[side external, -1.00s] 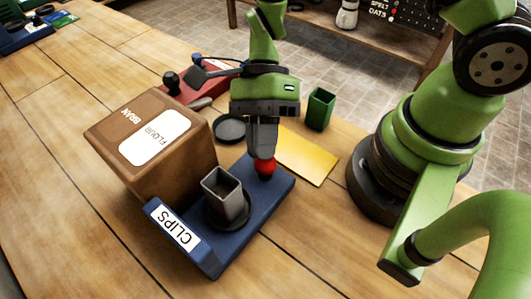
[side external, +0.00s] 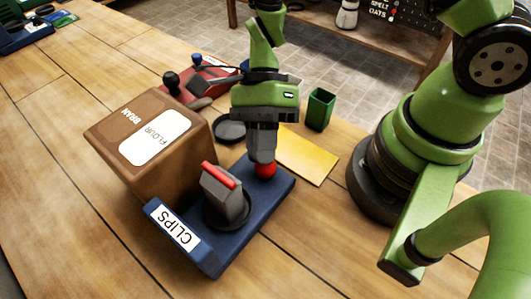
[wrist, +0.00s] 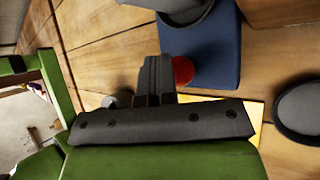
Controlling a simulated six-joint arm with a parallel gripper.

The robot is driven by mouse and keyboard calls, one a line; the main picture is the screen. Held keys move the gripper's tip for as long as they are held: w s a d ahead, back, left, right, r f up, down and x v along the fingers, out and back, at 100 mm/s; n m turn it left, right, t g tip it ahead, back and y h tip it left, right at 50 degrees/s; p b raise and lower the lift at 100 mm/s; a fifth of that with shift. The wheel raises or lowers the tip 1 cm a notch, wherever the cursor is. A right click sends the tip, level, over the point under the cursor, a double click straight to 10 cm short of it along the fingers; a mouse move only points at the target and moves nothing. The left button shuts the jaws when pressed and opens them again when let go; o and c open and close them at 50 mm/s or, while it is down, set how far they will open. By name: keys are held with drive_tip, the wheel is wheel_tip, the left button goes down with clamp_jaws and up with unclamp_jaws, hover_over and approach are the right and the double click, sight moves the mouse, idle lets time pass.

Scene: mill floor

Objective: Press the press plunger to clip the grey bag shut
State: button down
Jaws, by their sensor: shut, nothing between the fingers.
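The press is a blue base (side external: 213,262) with a "CLIPS" label at its near end. Its red plunger (side external: 265,170) is at the far end, under my gripper (side external: 262,158). My gripper is shut and empty, its fingertips down at the plunger top and seemingly touching it. The grey bag (side external: 222,197) stands in the dark round holder on the base, with a red clip (side external: 219,175) across its pinched top. In the wrist view the plunger (wrist: 183,70) shows beside my fingers, and part of the blue base (wrist: 205,55) lies beyond.
A brown bran flour box (side external: 140,143) stands close left of the press. A yellow plate (side external: 308,157), a green cup (side external: 319,109) and a dark round dish (side external: 229,130) lie behind. A red device with levers (side external: 205,83) is farther back. The table's near left is clear.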

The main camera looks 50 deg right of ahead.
drive_tip(key=shift+f, duration=0.25)
idle(0.4)
drive_tip(key=shift+r, duration=1.35)
drive_tip(key=shift+r, duration=2.5)
drive_tip(key=s+d+r+n+t+h, duration=0.2)
drive_tip(key=d+r+n+t, duration=0.4)
drive_tip(key=r+n, duration=0.2)
drive_tip(key=s+d+r+n+t+h, duration=0.2)
drive_tip(key=d+r+n+t+h, duration=0.1)
drive_tip(key=d+r+n+t, duration=0.3)
wheel_tip(320, 180, up, 2)
drive_tip(key=shift+s+r+n+t, duration=0.15)
drive_tip(key=shift+s+n+t, duration=0.2)
drive_tip(key=shift+n, duration=0.55)
